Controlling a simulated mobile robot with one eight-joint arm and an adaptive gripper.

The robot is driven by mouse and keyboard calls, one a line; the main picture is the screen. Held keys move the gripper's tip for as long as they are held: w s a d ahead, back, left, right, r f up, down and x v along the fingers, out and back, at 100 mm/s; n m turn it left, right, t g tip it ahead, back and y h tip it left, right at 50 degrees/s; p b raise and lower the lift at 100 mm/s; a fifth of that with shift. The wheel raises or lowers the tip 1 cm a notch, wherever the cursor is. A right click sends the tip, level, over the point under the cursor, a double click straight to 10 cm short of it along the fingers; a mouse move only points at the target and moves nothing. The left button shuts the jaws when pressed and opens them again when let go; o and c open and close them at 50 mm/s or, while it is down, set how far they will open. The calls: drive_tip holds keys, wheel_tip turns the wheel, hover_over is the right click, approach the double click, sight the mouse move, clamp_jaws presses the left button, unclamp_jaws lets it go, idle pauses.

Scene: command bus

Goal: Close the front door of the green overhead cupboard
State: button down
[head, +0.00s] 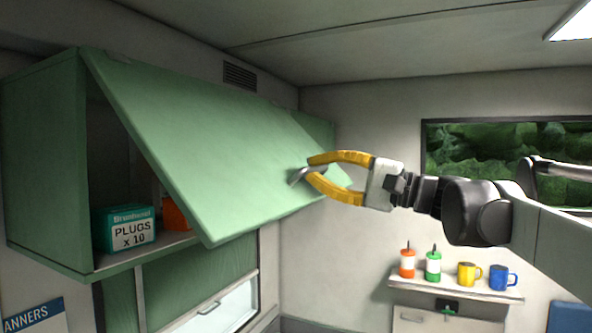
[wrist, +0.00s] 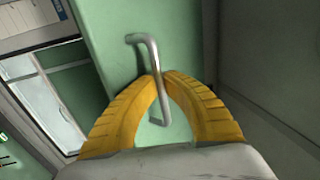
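The green overhead cupboard (head: 42,150) hangs on the wall at the left of the head view. Its green front door (head: 200,140) is hinged along the top and stands part-way open, slanting outward and down, with a dark gap at its left side. A metal bar handle (head: 297,177) is near the door's lower right; it also shows in the wrist view (wrist: 143,45). My gripper (head: 307,167) has its yellow fingers closed around the handle. In the wrist view the fingertips (wrist: 160,75) meet with the bar between them.
A green box marked PLUGS (head: 130,228) and an orange item (head: 177,213) stand inside the cupboard. A shelf (head: 450,289) with bottles and mugs is at the lower right. The space below the door is free.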

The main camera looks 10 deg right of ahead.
drive_tip(key=w+a+f+t+y+b, duration=0.1)
drive_tip(key=w+a+f+b, duration=0.2)
drive_tip(key=w+a+f, duration=0.3)
drive_tip(key=w+a+f+y+b, duration=0.1)
drive_tip(key=w+a+f+b, duration=0.3)
drive_tip(key=a, duration=0.6)
drive_tip(key=shift+w+a+f+t, duration=0.35)
drive_tip(key=shift+w+f+t, duration=0.05)
drive_tip(key=shift+w+f, duration=0.65)
drive_tip(key=shift+s, duration=0.1)
drive_tip(key=c, duration=1.8)
unclamp_jaws()
drive_tip(key=v, duration=1.1)
drive_tip(key=shift+d+f, duration=0.2)
drive_tip(key=shift+f, duration=0.15)
